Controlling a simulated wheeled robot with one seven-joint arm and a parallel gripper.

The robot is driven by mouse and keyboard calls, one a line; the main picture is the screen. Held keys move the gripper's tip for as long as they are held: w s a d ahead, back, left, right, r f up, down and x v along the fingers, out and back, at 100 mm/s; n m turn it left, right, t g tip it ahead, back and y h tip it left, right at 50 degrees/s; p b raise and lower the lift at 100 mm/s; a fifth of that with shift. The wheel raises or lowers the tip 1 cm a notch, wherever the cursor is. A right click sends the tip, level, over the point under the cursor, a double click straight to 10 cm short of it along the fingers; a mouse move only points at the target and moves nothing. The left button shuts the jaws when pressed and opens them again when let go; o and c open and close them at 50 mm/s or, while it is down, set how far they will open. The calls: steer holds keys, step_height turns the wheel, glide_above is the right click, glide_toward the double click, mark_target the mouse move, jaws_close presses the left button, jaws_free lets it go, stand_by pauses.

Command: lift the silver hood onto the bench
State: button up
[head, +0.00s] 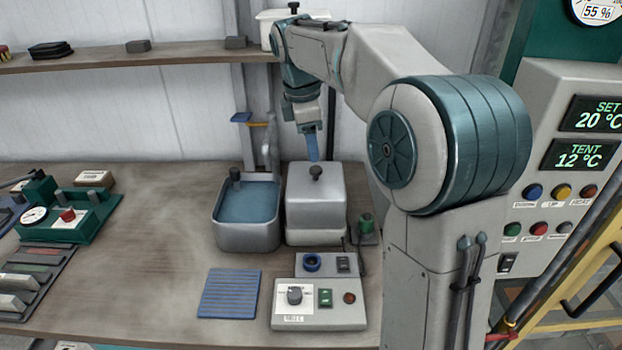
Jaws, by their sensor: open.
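The silver hood (312,208) is a rounded box with a black knob (316,173) on top. It sits upright over a pale base (314,237) at the back of the brown bench (165,265). My gripper (313,157) points down just above and behind the knob, with a blue finger showing. It is open and holds nothing. From this angle I cannot tell whether a finger touches the knob, and the second finger is not clearly seen.
A grey basin of blue liquid (247,203) stands close left of the hood. A control box (319,303) and blue ribbed mat (230,293) lie in front. A shelf (140,57) runs above.

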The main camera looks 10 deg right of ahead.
steer(key=w+r+n+p, duration=0.1)
steer(key=w+n, duration=0.4)
steer(key=w, duration=0.3)
glide_above(315, 168)
steer(key=shift+g, duration=0.3)
steer(key=f, duration=0.7)
steer(key=shift+a+f, duration=0.15)
steer(key=shift+a, duration=0.25)
steer(key=shift+s+d+f+p, duration=0.15)
steer(key=shift+d+f, duration=0.1)
steer(key=shift+f, duration=1.25)
steer(key=shift+w+d+f+p, duration=0.1)
steer(key=shift+d+f+p, duration=0.1)
steer(key=shift+f, duration=1.3)
jaws_close()
